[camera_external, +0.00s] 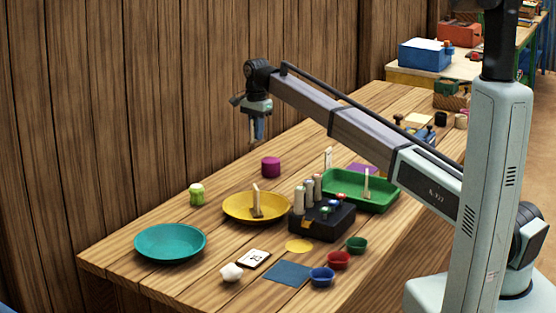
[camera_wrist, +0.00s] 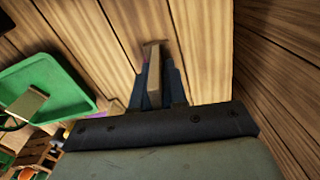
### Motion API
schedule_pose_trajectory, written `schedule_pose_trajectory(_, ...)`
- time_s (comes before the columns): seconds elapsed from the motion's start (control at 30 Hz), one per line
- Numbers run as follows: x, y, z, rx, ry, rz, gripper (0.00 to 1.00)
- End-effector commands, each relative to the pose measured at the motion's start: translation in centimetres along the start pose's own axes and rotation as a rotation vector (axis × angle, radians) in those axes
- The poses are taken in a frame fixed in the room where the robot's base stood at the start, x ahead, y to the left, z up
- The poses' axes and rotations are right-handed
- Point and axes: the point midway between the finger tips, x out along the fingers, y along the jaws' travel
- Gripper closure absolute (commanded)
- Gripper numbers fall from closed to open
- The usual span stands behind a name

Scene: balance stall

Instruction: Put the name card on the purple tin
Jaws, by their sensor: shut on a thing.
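In the wrist view my gripper (camera_wrist: 153,90) is shut on a thin tan slab with a wider brown end, seemingly the name card (camera_wrist: 154,75). Its printed face does not show. Similar tan upright pieces stand on the yellow dish (camera_external: 235,210) and in the green tray (camera_external: 385,204).
A teal dish (camera_external: 170,243), a green-and-white jar (camera_external: 196,194) and a black box with several pegs (camera_external: 322,222) stand on the table. Small bowls (camera_external: 321,277) stand nearby. A wooden wall rises behind the table.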

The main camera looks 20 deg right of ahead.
Motion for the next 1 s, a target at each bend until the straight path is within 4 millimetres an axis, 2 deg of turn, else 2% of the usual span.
schedule_pose_trajectory(0.03, -0.8, 0.2, -1.7, 0.018, 0.002, -0.007, 1.0)
schedule_pose_trajectory(0.1, -1.6, 0.4, -3.5, 0.036, 0.004, -0.013, 1.0)
schedule_pose_trajectory(0.27, -3.6, 0.8, -6.3, 0.019, 0.005, -0.013, 1.0)
schedule_pose_trajectory(0.53, -3.5, 1.2, -5.7, -0.115, -0.005, 0.017, 1.0)
schedule_pose_trajectory(0.67, -2.7, 1.2, -5.7, -0.135, -0.007, 0.02, 1.0)
schedule_pose_trajectory(1.0, 2.2, 1.3, -5.6, -0.135, -0.006, 0.019, 1.0)
